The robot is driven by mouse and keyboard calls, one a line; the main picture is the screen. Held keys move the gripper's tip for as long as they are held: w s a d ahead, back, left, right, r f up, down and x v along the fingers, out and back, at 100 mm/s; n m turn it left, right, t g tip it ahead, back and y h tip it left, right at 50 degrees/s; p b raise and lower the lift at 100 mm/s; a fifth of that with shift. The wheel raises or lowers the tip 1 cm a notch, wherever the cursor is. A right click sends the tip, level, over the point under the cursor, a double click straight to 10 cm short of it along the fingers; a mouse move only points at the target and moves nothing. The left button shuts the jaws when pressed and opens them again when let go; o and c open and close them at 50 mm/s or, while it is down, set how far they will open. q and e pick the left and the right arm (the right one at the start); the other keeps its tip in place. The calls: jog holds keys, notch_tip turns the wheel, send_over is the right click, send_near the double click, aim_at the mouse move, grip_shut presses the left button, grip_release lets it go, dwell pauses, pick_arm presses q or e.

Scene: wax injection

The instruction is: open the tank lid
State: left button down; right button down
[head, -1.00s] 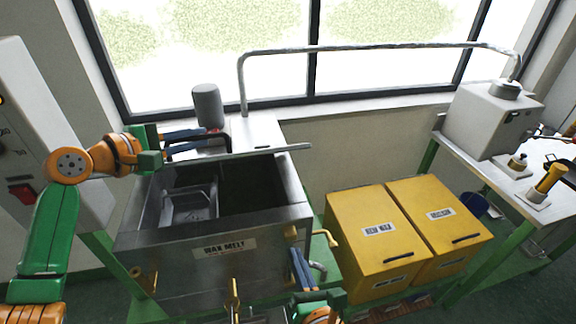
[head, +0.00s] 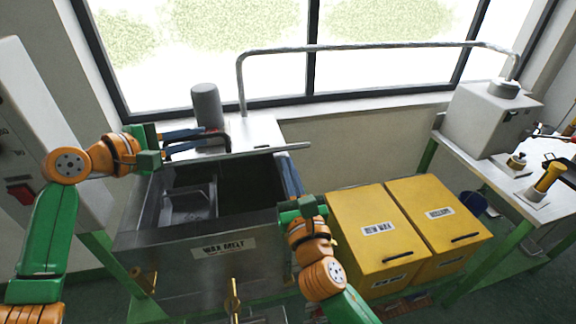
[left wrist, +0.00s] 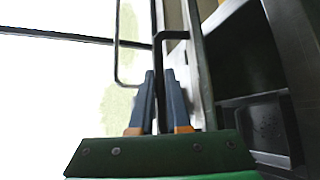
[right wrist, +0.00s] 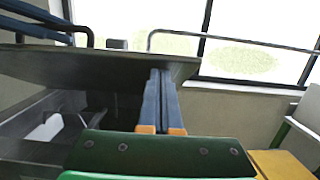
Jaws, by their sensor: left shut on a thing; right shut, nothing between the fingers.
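The wax tank (head: 222,247) is open at the top, with its grey lid (head: 250,152) raised and seen almost edge-on. My left gripper (head: 209,139) is shut on the lid's black handle (head: 220,134); the handle also shows between the blue fingers in the left wrist view (left wrist: 158,50). My right gripper (head: 284,160) is shut and empty at the tank's right side, with its fingertips close to the lid's right end. In the right wrist view the lid (right wrist: 90,68) spans behind the fingers (right wrist: 160,75); I cannot tell whether they touch.
A grey cylinder (head: 207,104) and a bent pipe (head: 380,47) stand behind the tank. Two yellow bins (head: 372,262) are right of the tank. A bench with a grey machine (head: 486,122) is further right. A grey cabinet (head: 40,130) stands at the left.

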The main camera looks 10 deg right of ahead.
jog(key=shift+w+r, duration=0.15)
jog(key=shift+r, duration=0.1)
